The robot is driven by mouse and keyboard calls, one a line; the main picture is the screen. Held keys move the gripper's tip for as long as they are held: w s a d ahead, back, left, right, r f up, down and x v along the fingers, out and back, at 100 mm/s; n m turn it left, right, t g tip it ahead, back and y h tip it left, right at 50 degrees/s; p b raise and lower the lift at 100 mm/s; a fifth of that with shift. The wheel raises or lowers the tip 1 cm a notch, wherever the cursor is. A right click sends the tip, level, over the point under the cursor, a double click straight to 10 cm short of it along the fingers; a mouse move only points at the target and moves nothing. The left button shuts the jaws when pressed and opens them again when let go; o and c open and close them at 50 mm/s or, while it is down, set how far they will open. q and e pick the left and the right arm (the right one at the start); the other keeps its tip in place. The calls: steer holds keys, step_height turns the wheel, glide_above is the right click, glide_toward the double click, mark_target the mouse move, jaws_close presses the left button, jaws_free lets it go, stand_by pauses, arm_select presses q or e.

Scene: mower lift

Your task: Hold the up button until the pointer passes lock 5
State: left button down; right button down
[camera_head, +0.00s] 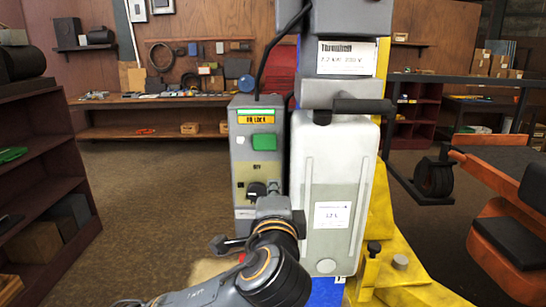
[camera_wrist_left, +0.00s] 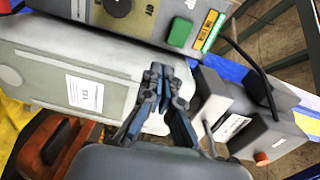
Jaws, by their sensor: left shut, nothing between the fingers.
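The grey control box (camera_head: 240,155) stands left of the white lift cover (camera_head: 335,165). A green button (camera_head: 264,142) is on its upper face, under a yellow label (camera_head: 256,119) whose small text I cannot read surely. The button also shows in the left wrist view (camera_wrist_left: 180,32). A black knob (camera_head: 256,190) is lower on the box. My left gripper (camera_wrist_left: 158,75) is shut and empty, its fingertips apart from the green button in that picture. In the head view its arm comes up from the bottom, before the box's lower part. I cannot make out the pointer or lock 5. My right gripper is out of view.
A black handle (camera_head: 362,106) sticks out at the cover's top. Yellow lift legs (camera_head: 395,265) spread at the lower right, near an orange and black mower (camera_head: 505,225). A shelf (camera_head: 45,180) stands left. Brown floor (camera_head: 170,180) between shelf and box is clear.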

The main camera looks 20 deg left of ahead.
arm_select(q)
steer(key=shift+r, duration=0.5)
steer(key=shift+w, duration=0.1)
steer(key=p, duration=0.5)
glide_toward(273, 150)
steer(key=x, duration=0.6)
steer(key=shift+f, duration=0.1)
steer(key=shift+w+a+f, duration=0.15)
steer(key=shift+w, duration=0.35)
